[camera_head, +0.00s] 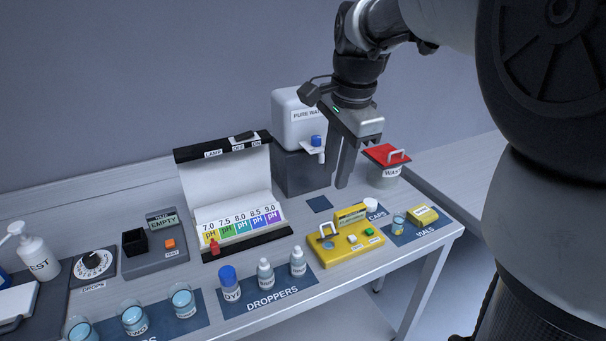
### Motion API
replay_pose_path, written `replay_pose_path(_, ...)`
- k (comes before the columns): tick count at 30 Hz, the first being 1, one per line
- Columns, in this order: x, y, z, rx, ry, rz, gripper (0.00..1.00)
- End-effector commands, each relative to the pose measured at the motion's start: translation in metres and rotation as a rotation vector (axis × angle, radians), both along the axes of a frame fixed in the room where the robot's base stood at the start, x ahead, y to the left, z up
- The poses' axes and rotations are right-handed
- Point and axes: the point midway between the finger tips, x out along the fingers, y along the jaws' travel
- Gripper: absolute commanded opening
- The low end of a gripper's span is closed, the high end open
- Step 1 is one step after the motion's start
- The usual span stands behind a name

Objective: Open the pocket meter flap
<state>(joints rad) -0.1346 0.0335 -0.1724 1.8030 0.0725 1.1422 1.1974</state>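The yellow pocket meter (346,247) lies on the table at the right of centre. My gripper (338,177) points down behind the meter, in front of the pure water tank. Its two dark fingers are apart with nothing visible between them, and it appears clear of the meter.
The pure water tank (293,122) and the waste bin (386,174) with its red lid flank my gripper. The lamp box with pH cards (242,228) is left of the meter. Dropper bottles (265,274) stand front left, and a vial (399,222) on the vials mat is to the right.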

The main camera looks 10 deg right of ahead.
Motion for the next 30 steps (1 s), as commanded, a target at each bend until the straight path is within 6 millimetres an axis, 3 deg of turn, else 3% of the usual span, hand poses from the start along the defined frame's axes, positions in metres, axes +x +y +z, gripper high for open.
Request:
replay_pose_path(3,0.004,0.002,-0.030,0.000,0.004,0.001,0.26)
replay_pose_path(15,0.018,0.006,-0.112,0.000,0.004,0.001,0.26)
replay_pose_path(21,0.022,0.007,-0.134,-0.001,0.003,0.003,0.26)
replay_pose_path(30,0.023,0.007,-0.139,-0.001,0.000,0.003,0.26)
